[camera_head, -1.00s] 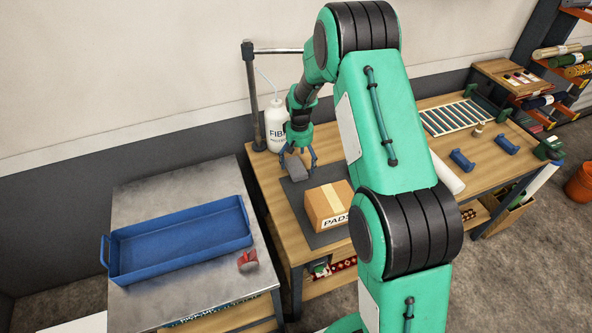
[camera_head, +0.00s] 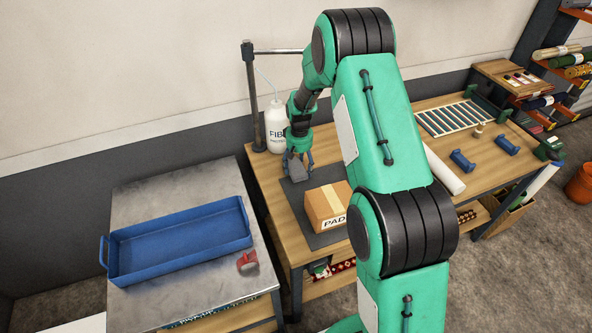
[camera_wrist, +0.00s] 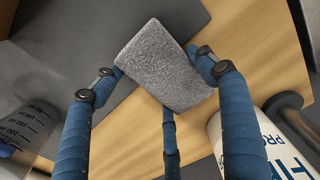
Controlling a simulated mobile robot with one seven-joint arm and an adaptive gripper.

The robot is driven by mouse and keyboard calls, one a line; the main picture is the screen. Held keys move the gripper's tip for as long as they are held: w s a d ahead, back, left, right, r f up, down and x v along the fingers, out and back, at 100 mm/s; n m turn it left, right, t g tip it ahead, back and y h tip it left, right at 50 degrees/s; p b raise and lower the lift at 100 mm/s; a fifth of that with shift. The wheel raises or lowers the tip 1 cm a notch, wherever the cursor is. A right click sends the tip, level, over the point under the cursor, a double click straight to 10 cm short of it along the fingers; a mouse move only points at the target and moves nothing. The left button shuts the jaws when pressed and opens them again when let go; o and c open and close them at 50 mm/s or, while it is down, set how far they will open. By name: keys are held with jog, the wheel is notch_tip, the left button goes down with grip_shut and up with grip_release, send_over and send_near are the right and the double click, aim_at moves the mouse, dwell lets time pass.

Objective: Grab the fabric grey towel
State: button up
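The grey towel (camera_wrist: 165,65) is a small, fuzzy grey block in the wrist view. In the head view the towel (camera_head: 296,173) shows below my gripper (camera_head: 298,165), at the back of the bench near the dark mat. My gripper (camera_wrist: 160,75) has blue fingers drawn in around the towel. One fingertip meets its left edge, another its right edge, and a third finger runs to its lower edge. The fingertip ends are partly hidden by the towel. Whether the towel is clear of the surface cannot be told.
A cardboard box (camera_head: 327,207) stands on the dark mat (camera_head: 294,196) just in front. A white bottle (camera_head: 277,126) stands close behind my gripper, beside a dark post (camera_head: 254,95). A blue tray (camera_head: 180,240) lies on the metal table to the left.

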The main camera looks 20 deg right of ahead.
aim_at(299, 166)
jog(key=c, duration=0.4)
jog(key=shift+o, duration=0.2)
jog(key=shift+r, duration=0.15)
notch_tip(299, 166, up, 10)
jog(key=shift+f+p, duration=0.15)
jog(key=shift+p, duration=0.5)
